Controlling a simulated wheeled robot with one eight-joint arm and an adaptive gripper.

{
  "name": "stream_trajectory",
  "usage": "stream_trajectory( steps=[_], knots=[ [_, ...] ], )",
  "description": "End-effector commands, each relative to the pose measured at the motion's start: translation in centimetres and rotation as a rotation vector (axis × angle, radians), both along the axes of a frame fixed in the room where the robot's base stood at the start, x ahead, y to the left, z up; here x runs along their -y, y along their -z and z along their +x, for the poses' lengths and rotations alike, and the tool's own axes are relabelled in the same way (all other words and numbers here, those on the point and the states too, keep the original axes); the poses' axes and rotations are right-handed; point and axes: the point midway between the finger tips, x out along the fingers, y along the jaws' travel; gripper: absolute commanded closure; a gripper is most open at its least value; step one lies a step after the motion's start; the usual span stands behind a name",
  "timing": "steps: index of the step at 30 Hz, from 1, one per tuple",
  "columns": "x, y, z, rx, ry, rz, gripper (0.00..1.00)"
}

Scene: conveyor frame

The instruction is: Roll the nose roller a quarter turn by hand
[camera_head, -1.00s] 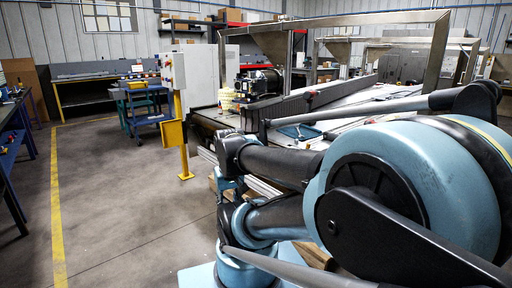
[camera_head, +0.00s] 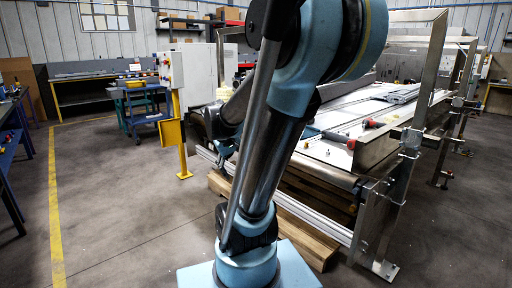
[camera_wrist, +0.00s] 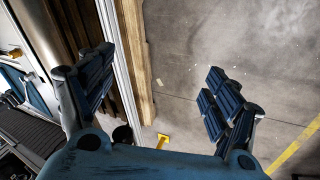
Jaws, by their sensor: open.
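The conveyor frame (camera_head: 400,170) stands at the right in the head view. In the wrist view a shiny metal cylinder, likely the same roller (camera_wrist: 38,28), lies at the upper left. My gripper (camera_wrist: 158,95) is open and empty, with its fingers wide apart. The left finger is beside the cylinder in the picture; whether it touches cannot be told. The right finger is over bare floor.
Wooden pallet boards (camera_head: 300,232) and a metal rail (camera_head: 320,222) lie low along the conveyor's near end. A tool with red grips (camera_head: 340,138) lies on the conveyor bed. A yellow post with a control box (camera_head: 172,70) stands left.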

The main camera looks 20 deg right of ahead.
Motion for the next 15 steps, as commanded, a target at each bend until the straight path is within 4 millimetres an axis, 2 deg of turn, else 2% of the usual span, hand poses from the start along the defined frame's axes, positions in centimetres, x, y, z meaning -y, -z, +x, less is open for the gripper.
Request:
stream_trajectory(
  steps=[1, 15],
  knots=[
    [0.5, -0.4, 1.5, 0.002, -0.003, -0.029, 0.18],
    [5.4, -2.0, 14.1, 0.022, -0.025, -0.313, 0.18]
  ],
)
